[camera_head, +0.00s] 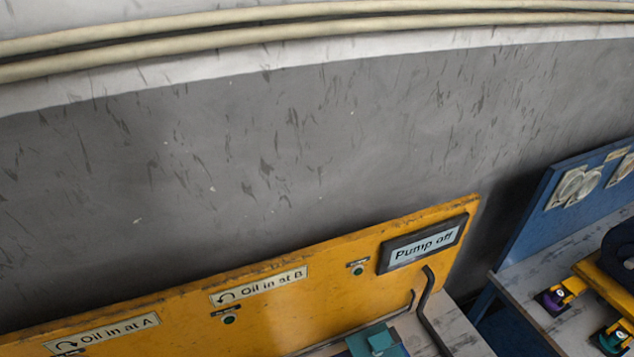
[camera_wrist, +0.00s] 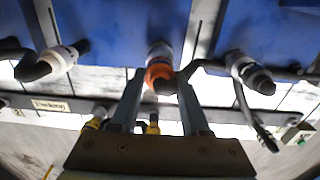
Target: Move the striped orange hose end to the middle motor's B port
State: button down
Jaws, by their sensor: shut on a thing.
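My gripper (camera_wrist: 158,78) shows in the wrist view, its two fingers reaching up from a brown palm. It is shut on a hose end with an orange band (camera_wrist: 158,73), held between the fingertips. A pale section shows above the band and a dark part below it. Whether the band is striped is too blurred to tell. Neither my gripper nor this hose end shows in the head view. I cannot make out the middle motor or its B port in either view.
Two other pale hose ends with dark tips, one left (camera_wrist: 60,60) and one right (camera_wrist: 248,70), flank my gripper. In the head view, a yellow panel (camera_head: 330,290) bears a "Pump off" sign (camera_head: 422,245). A blue panel (camera_head: 560,225) stands at right.

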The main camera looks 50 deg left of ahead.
jog(key=shift+f, duration=0.15)
jog(key=shift+w+f+b, duration=0.1)
jog(key=shift+f+b, duration=0.75)
jog(key=shift+c, duration=1.5)
grip_release()
jog(key=shift+r, duration=0.1)
notch_tip(320, 180, up, 6)
jog(key=p, duration=0.6)
jog(key=shift+p, duration=0.3)
